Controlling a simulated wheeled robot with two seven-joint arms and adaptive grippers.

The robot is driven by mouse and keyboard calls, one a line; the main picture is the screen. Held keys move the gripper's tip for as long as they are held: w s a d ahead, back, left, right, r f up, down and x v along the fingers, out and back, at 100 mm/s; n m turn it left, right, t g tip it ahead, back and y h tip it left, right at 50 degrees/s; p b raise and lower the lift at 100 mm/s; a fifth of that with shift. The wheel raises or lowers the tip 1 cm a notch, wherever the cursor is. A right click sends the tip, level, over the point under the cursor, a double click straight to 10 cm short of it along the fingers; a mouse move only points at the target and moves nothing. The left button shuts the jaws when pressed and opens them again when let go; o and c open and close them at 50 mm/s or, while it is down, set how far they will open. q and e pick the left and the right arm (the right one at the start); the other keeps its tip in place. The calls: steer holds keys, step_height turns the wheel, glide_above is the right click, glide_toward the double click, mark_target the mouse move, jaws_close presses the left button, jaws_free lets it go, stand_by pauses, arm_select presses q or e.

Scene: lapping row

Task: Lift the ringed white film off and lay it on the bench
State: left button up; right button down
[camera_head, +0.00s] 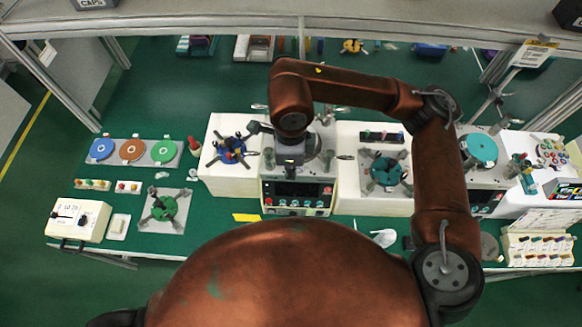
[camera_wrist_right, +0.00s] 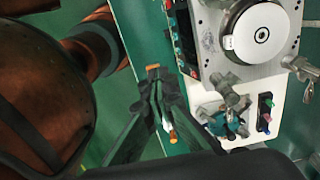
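A pale round disc with a ring and small centre hole, which looks like the ringed white film (camera_wrist_right: 262,35), lies on the middle machine's round plate in the right wrist view. A small pale tab shows at its rim. In the head view my right arm partly hides that plate. My right gripper (camera_head: 290,164) points down in front of the plate; in the wrist view its dark fingers (camera_wrist_right: 155,78) are close together, apart from the disc. I see no film in them. The green bench (camera_head: 340,226) has bare strips in front of the machines. My left gripper is out of view.
Blue, brown and green discs (camera_head: 132,150) stand on a left plate. A yellow note (camera_head: 246,217) and a crumpled clear or white item (camera_head: 384,237) lie at the bench's front. Machines with blue (camera_head: 230,150) and teal (camera_head: 482,149) parts flank the middle one.

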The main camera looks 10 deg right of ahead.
steer(key=c, duration=2.6)
jaws_free()
steer(key=o, duration=2)
steer(key=shift+o, duration=0.2)
steer(key=shift+r, duration=0.1)
